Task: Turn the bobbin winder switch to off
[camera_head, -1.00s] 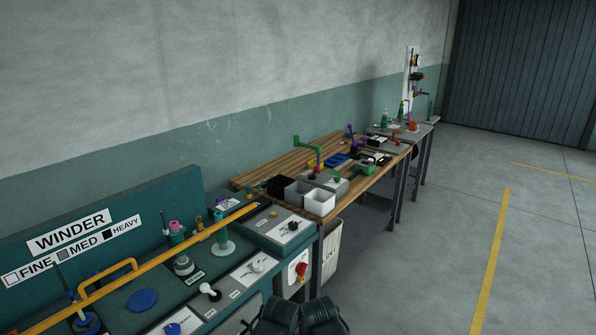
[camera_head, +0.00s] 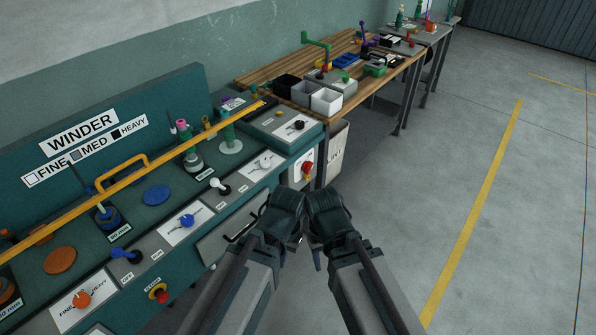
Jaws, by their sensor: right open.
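The winder bench (camera_head: 150,170) stands at the left, with a WINDER sign on its back panel. A blue lever knob (camera_head: 125,255) and a white lever knob (camera_head: 220,186) sit on its grey front strip, beside small OFF labels. A red rotary switch (camera_head: 307,170) is on a white plate at the bench's right front. I cannot tell which one is the bobbin winder switch. My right gripper (camera_head: 326,204) is open and empty, in front of the bench and below the red switch. My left gripper (camera_head: 284,205) is close beside it; its fingers are not clear.
A yellow bar (camera_head: 130,190) runs along above the winder bench. A blue dial (camera_head: 188,220), an orange dial (camera_head: 82,299) and a red-and-yellow button (camera_head: 158,293) are on the bench. A wooden table (camera_head: 262,73) with bins stands beyond. The floor at right is clear.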

